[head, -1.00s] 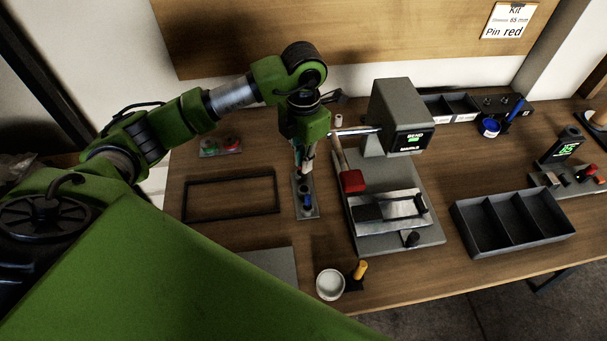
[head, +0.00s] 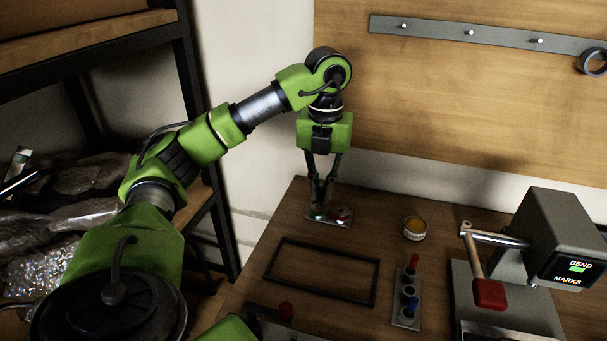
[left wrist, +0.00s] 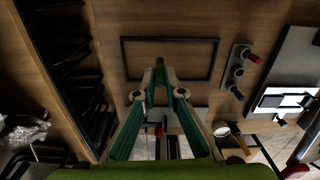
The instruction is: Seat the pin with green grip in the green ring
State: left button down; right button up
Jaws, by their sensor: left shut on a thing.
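My left gripper (head: 320,198) is over a small plate (head: 345,223) at the back left of the table. The green ring (head: 316,213) is on the left of this plate, directly below the fingertips and partly hidden by them. A red ring (head: 341,212) is to its right. In the left wrist view my left gripper (left wrist: 160,76) has its fingers closed together on something small and dark at the tips. The pin's green grip cannot be made out between the fingers, nor whether its tip touches the ring. My right gripper is not in view.
A grey pin holder (head: 400,322) has a red-topped pin (head: 413,262) and blue parts. A black frame (head: 321,267) lies left of it. A round tin (head: 415,228) stands behind. The bending machine (head: 560,240) with a red-handled lever (head: 489,293) is at right.

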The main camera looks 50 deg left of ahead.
pick_arm(q)
jog(key=shift+n, duration=0.3)
jog(key=w+a+f, duration=0.4)
jog(key=w+a+f+p, duration=0.1)
jog(key=w+a+f, duration=0.3)
jog(key=w+a, duration=0.1)
jog(key=shift+w+a+f, duration=0.2)
jog(key=shift+w+f, duration=0.05)
jog(key=shift+f, duration=0.1)
jog(key=f, duration=0.2)
jog(key=f+p, duration=0.1)
jog(key=shift+w+a+f, duration=0.25)
jog(key=shift+f, duration=0.05)
jog(key=shift+w+f, duration=0.1)
jog(key=shift+f, duration=0.2)
jog(key=shift+f, duration=0.15)
jog(key=c, duration=2.1)
grip_release()
